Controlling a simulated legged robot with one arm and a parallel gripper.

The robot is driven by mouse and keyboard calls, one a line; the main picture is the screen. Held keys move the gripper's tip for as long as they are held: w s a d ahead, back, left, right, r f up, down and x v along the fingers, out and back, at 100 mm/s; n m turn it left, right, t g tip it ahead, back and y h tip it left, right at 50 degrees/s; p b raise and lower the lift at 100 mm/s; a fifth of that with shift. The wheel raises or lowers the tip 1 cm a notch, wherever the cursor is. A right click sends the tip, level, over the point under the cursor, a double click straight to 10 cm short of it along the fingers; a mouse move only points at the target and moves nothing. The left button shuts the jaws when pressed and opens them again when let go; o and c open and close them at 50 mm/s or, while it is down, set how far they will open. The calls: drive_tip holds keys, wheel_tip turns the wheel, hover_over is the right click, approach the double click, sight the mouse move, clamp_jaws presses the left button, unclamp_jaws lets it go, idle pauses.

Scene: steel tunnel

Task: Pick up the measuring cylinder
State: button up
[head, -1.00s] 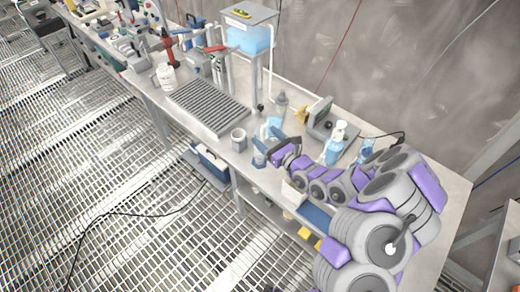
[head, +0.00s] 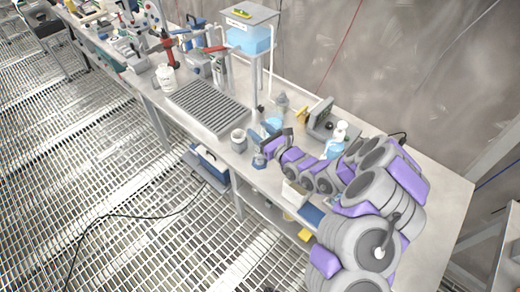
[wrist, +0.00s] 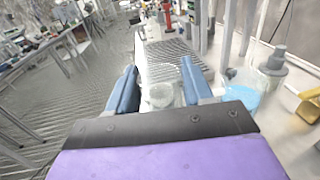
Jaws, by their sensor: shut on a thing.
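The measuring cylinder (head: 260,160) is a clear, bluish upright piece near the front edge of the bench, just right of a grey mug (head: 239,140). My gripper (head: 263,149) is at it and partly hides it in the head view. In the wrist view my gripper's blue fingers (wrist: 158,78) stand on both sides of the faint, see-through cylinder (wrist: 159,90) and are shut on it. Its outline is hard to make out there. I cannot tell whether its base is still on the bench.
A spray bottle (head: 336,139) and a grey scale-like device (head: 320,118) stand to the right. A ridged metal drain tray (head: 207,105) lies beyond the mug. A white box (head: 294,192) sits near the front edge.

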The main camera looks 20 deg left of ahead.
clamp_jaws()
